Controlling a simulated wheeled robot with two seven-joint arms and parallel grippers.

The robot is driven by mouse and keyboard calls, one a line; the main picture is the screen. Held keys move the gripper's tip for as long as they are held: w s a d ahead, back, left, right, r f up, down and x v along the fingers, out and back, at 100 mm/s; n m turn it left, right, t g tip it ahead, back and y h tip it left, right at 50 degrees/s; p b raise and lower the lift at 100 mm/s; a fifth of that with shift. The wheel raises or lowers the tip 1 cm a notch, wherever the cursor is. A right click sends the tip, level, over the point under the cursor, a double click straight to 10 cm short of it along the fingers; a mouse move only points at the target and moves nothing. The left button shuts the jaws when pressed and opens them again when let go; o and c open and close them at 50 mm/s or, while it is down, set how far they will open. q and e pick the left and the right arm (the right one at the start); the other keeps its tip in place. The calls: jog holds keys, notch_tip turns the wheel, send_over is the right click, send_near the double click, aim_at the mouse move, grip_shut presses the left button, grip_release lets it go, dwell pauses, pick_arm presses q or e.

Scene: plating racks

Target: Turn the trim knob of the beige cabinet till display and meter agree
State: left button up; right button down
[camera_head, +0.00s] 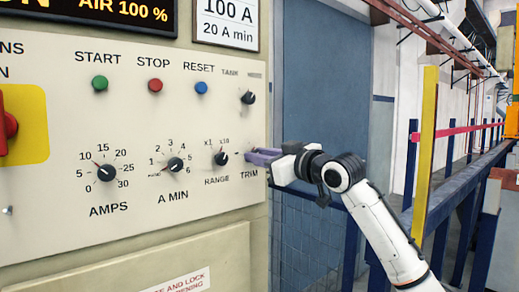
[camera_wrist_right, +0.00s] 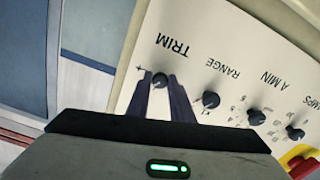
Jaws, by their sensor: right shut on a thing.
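The beige cabinet (camera_head: 150,235) fills the left of the head view, with several labelled controls. My right gripper (camera_head: 256,156) reaches in from the right at the TRIM label; its purple-grey fingers hide the trim knob there. In the right wrist view the small black trim knob (camera_wrist_right: 160,80) sits between the two fingertips, above the TRIM label in the panel's own layout, and the gripper is shut on it. No needle meter is in view. My left gripper is not in view.
The range knob (camera_head: 221,158) is just left of the gripper. The A MIN knob (camera_head: 175,164) and AMPS knob (camera_head: 106,172) are farther left. Green, red and blue buttons and a black selector (camera_head: 248,97) sit above. A red switch (camera_head: 6,125) is at far left.

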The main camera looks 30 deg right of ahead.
jog(key=shift+m+p, duration=1.95)
jog(key=shift+m, duration=1.65)
jog(key=shift+f, duration=0.1)
jog(key=c, duration=1.6)
grip_release()
jog(key=s+b, duration=0.1)
jog(key=s, duration=0.2)
jog(key=s+b, duration=0.1)
jog(key=s, duration=0.3)
jog(key=s+b, duration=0.1)
jog(key=s, duration=0.2)
jog(key=shift+s+d, duration=0.15)
jog(key=shift+d, duration=0.25)
